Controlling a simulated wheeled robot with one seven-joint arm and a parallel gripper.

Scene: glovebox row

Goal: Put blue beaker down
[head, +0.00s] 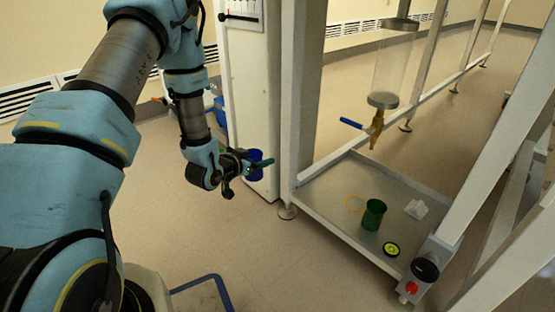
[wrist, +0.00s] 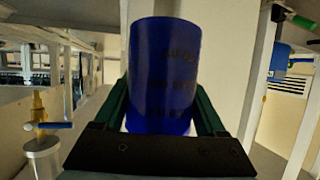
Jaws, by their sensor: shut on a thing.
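The blue beaker (wrist: 163,75) is held between the two dark green fingers of my gripper (wrist: 163,112) in the wrist view. It fills the middle of that view and looks upright, with dark markings on its side. In the head view, my gripper (head: 260,166) is shut on the blue beaker (head: 254,156), in the air in front of the white cabinet and left of the metal tray. Part of the beaker is hidden by the gripper there.
White frame posts and a red button box (head: 425,268) border the tray.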

